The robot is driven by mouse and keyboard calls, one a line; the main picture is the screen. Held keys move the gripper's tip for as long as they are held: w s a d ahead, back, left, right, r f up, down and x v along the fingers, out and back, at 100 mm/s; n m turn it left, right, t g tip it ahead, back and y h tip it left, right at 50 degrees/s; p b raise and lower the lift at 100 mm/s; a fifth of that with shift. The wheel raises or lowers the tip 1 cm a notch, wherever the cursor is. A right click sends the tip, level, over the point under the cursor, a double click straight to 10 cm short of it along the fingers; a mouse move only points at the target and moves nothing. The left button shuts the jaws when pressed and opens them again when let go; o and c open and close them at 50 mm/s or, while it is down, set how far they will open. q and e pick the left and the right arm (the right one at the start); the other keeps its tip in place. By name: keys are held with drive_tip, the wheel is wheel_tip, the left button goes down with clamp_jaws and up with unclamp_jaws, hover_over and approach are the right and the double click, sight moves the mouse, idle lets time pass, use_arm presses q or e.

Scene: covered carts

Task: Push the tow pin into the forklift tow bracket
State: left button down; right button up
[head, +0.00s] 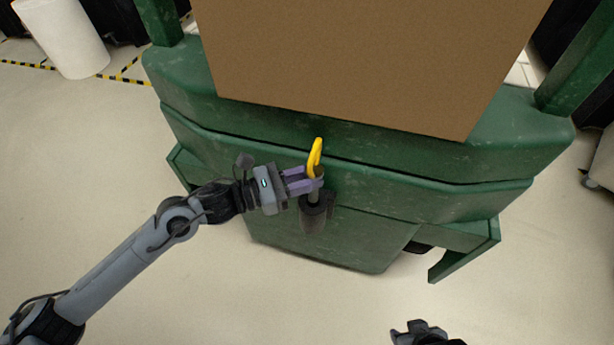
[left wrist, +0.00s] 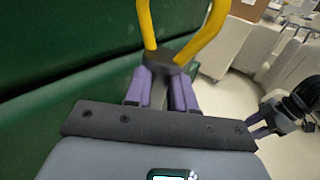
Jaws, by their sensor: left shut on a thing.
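The tow pin has a yellow loop handle (head: 315,157) and a grey shaft below it, standing roughly upright at the front of the green forklift (head: 420,180). My left gripper (head: 312,183) comes from the left and is shut on the tow pin just under the loop. In the left wrist view the purple fingers close on the pin's dark collar (left wrist: 160,64). The dark tow bracket (head: 315,215) is directly below the gripper; the pin's lower end meets its top, and I cannot tell how deep it sits. My right gripper shows at the right of the left wrist view (left wrist: 260,125), away from the pin.
A large brown box (head: 370,60) rests on the forklift above the bracket. A green side leg (head: 460,252) sticks out at right. A white cylinder (head: 65,40) stands at back left. The floor in front is clear.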

sight(307, 204)
use_arm(q)
drive_tip(key=shift+r+b, duration=0.15)
drive_tip(key=shift+b, duration=0.15)
idle(0.4)
drive_tip(key=shift+f+b, duration=0.5)
drive_tip(key=shift+f, duration=0.05)
drive_tip(key=shift+f+b, duration=0.95)
drive_tip(key=shift+f, duration=0.05)
drive_tip(key=shift+f+b, duration=0.8)
drive_tip(key=shift+f, duration=0.05)
drive_tip(key=shift+f+b, duration=0.9)
drive_tip(key=shift+f, duration=0.1)
drive_tip(key=shift+f+b, duration=1.25)
drive_tip(key=shift+f, duration=0.1)
drive_tip(key=c, duration=0.9)
unclamp_jaws()
drive_tip(key=shift+w, duration=0.1)
drive_tip(key=shift+o, duration=0.2)
drive_tip(key=shift+f, duration=0.1)
